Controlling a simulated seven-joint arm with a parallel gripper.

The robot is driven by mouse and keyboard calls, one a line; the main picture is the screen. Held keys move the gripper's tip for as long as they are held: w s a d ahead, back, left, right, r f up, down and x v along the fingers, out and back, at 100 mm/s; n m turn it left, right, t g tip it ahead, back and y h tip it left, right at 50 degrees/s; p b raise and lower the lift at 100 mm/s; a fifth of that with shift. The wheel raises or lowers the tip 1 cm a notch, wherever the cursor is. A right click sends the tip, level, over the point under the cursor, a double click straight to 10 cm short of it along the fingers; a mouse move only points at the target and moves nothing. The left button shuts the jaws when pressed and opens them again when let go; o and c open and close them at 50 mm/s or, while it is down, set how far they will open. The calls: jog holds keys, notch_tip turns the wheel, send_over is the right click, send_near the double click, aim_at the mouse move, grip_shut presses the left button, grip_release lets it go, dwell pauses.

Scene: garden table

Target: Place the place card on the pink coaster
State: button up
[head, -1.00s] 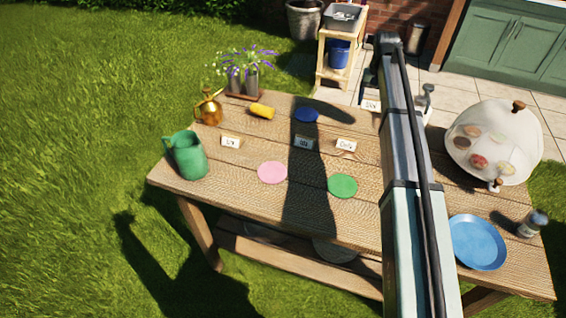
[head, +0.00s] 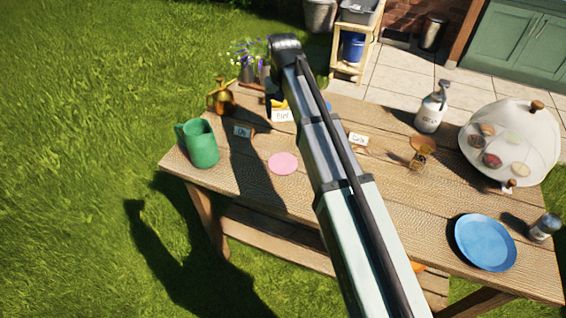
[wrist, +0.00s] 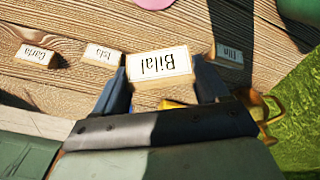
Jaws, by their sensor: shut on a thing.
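My gripper (wrist: 163,82) is shut on a white place card on a wooden base, marked "Bilal" (wrist: 160,64). In the head view this card (head: 281,116) shows at the end of my arm, over the back left of the table. The fingers are hard to make out there. The pink coaster (head: 283,163) lies bare on the table, nearer the front than the card in the picture. Only its edge (wrist: 234,2) shows at the top of the wrist view.
Other cards stand nearby: one on the left (head: 243,132), "Carla" (head: 357,139), and "Isla" (wrist: 102,54). A green mug-like can (head: 199,143), brass can (head: 221,97), spray bottle (head: 431,110), orange-topped object (head: 421,152) and blue plate (head: 485,243) stand around. My arm hides the table's middle.

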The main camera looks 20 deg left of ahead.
jog(key=s, duration=0.4)
jog(key=m, duration=0.6)
send_over(283, 163)
jog(key=shift+f, duration=5.45)
jog(key=shift+f, duration=0.15)
jog(key=o, duration=1)
jog(key=shift+o, duration=0.2)
notch_tip(283, 163, up, 12)
